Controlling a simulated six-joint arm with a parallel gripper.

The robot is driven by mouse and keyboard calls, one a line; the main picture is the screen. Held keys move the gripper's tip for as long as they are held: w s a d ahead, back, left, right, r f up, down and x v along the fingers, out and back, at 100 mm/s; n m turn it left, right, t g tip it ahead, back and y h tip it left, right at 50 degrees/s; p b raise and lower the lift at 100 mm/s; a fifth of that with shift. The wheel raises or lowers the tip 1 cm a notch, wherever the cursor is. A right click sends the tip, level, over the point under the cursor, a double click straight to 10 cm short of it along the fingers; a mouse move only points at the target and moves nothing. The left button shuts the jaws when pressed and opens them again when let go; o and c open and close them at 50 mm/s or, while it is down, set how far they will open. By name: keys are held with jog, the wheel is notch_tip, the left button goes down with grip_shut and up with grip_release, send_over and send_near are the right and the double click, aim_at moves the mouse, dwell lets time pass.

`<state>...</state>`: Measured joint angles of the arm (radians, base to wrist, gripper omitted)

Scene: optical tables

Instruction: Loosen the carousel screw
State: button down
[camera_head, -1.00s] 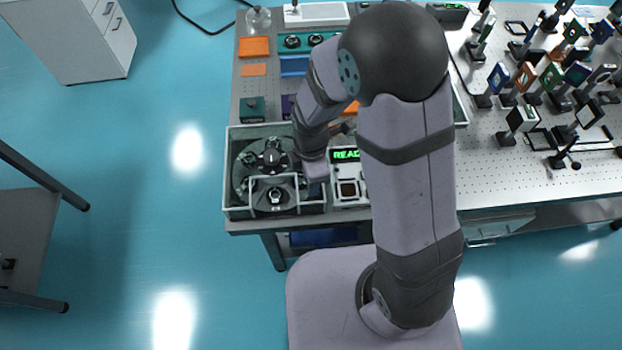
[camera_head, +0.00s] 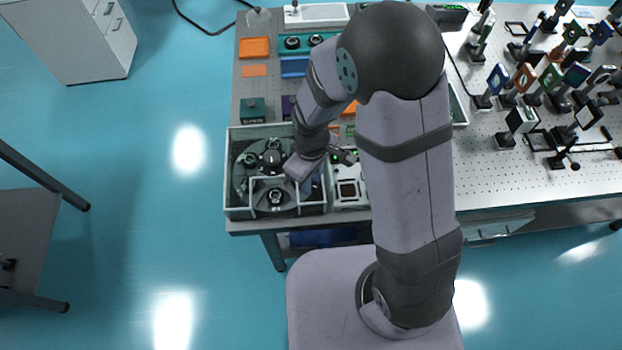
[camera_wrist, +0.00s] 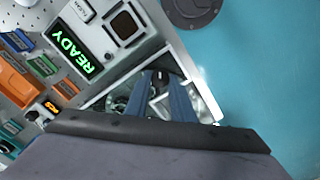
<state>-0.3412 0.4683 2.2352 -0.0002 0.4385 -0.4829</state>
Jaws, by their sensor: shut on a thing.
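The round dark carousel (camera_head: 242,180) sits in a grey-walled tray at the table's front left corner, with several dark round pieces on it. In the wrist view, the two blue fingers of my gripper (camera_wrist: 163,86) reach down inside the tray wall. They are shut on a small dark knob with a white mark, which looks like the carousel screw (camera_wrist: 160,77). In the head view, my wrist covers the screw and most of the gripper; only a bit of blue finger shows at the tray's right side.
The tray wall (camera_head: 226,172) stands close around the carousel. A device with a green READY display (camera_wrist: 75,47) stands right beside the tray. Coloured blocks and an orange pad (camera_head: 254,47) lie behind. Optical mounts fill the table's right side. Open floor lies left of the table.

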jog(key=m, duration=0.6)
jog(key=shift+w, duration=0.1)
jog(key=shift+m, duration=0.4)
jog(key=shift+r, duration=0.1)
jog(key=c, duration=1.5)
grip_release()
jog(key=shift+r+b, duration=0.85)
jog(key=shift+r, duration=2.8)
